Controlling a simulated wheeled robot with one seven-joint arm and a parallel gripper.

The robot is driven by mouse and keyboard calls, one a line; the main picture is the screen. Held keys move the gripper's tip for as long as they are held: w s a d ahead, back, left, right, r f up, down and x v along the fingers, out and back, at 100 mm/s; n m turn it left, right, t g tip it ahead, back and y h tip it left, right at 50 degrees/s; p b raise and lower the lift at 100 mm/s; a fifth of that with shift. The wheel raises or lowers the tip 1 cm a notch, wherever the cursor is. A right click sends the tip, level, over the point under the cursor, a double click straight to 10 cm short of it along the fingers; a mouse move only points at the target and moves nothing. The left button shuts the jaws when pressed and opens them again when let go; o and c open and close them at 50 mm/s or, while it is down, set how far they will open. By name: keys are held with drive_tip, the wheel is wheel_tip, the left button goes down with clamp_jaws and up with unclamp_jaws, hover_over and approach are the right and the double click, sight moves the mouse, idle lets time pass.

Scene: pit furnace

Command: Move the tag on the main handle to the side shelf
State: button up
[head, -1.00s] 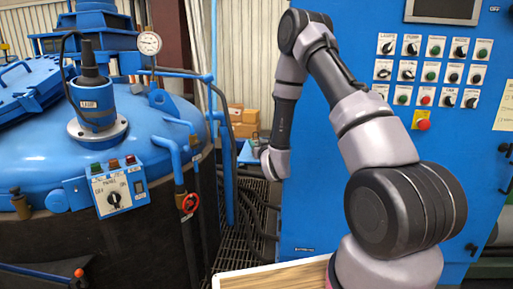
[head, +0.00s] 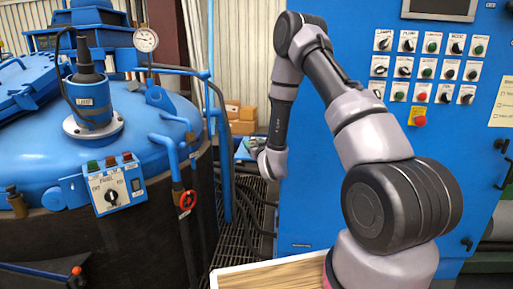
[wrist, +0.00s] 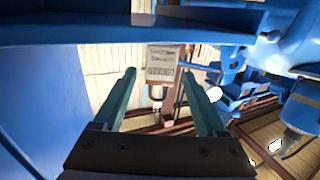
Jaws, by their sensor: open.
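My gripper (wrist: 158,76) is open in the wrist view, its two teal fingers apart and empty. A pale tag-like plate with dark lettering (wrist: 163,56) shows between and beyond the fingertips. It looks upright, and no finger appears to touch it. I cannot tell what it hangs on or how far away it is. In the head view my wrist is low at the left edge of the blue control cabinet (head: 340,190), and the fingers are mostly hidden. I cannot make out the main handle or the side shelf for certain.
A blue ledge (wrist: 100,30) crosses the top of the wrist view. Cardboard boxes (head: 240,118) lie behind my wrist. A wooden board (head: 265,277) is in front.

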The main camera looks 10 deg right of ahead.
drive_tip(key=s, duration=1.2)
drive_tip(key=shift+d, duration=0.45)
drive_tip(key=shift+s, duration=0.1)
